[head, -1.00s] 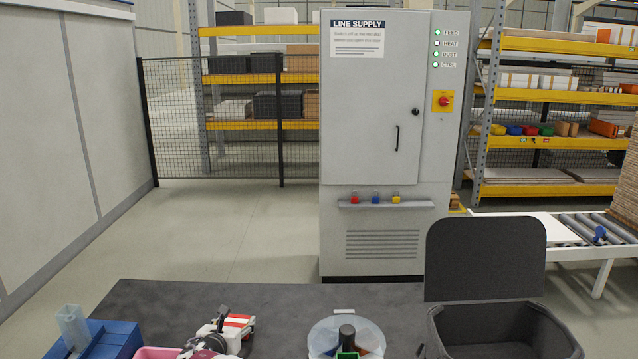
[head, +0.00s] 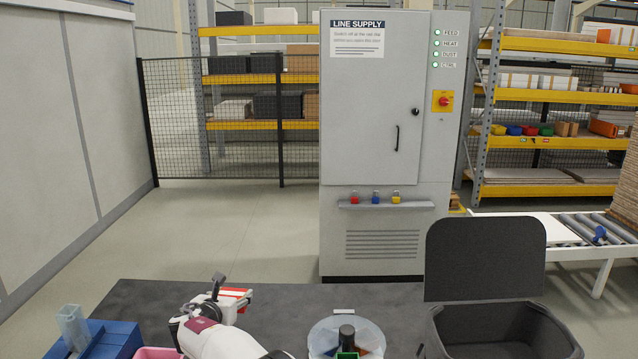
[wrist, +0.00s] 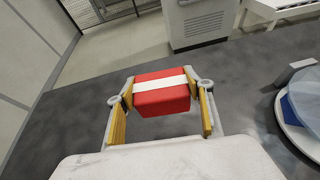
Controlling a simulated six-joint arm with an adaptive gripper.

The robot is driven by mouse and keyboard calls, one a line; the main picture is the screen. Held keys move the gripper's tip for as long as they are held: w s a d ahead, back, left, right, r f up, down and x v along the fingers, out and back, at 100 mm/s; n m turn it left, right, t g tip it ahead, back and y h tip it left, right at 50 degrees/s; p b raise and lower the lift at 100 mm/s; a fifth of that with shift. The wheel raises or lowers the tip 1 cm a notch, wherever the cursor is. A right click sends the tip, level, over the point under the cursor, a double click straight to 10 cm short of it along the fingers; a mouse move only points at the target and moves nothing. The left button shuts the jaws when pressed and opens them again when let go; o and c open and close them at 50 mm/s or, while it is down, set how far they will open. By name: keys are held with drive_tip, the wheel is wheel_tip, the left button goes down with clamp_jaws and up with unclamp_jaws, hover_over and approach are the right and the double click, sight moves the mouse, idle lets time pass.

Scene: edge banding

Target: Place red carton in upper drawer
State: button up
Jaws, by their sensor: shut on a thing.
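The red carton (wrist: 162,91) with a white band is held between my gripper's two yellow-padded fingers (wrist: 163,99) in the wrist view. It appears to be off the table, with dark table surface visible beyond it. In the head view the carton (head: 236,294) shows partly behind my gripper (head: 222,292), near the table's far edge. A blue box-like unit (head: 112,337) stands at the lower left of the head view. It is cut off by the frame, and I cannot tell whether it has an upper drawer.
A translucent cup (head: 72,325) rests on the blue unit, with a pink container (head: 158,353) beside it. A round clear tub (head: 372,334) with coloured items stands right of my arm. An open dark case (head: 500,325) is at the right. The table (head: 150,297) is clear towards its far edge.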

wheel_tip(320, 180, down, 10)
drive_tip(key=shift+s, duration=0.1)
drive_tip(key=shift+v, duration=0.9)
drive_tip(key=shift+d+v, duration=0.15)
drive_tip(key=shift+v, duration=0.65)
drive_tip(key=shift+d+v, duration=0.15)
drive_tip(key=shift+v, duration=0.65)
drive_tip(key=shift+s+f, duration=0.1)
drive_tip(key=shift+f, duration=0.05)
drive_tip(key=shift+a+x, duration=0.15)
drive_tip(key=shift+x, duration=0.9)
drive_tip(key=shift+a+x, duration=0.1)
drive_tip(key=shift+x, duration=1)
drive_tip(key=shift+r, duration=0.25)
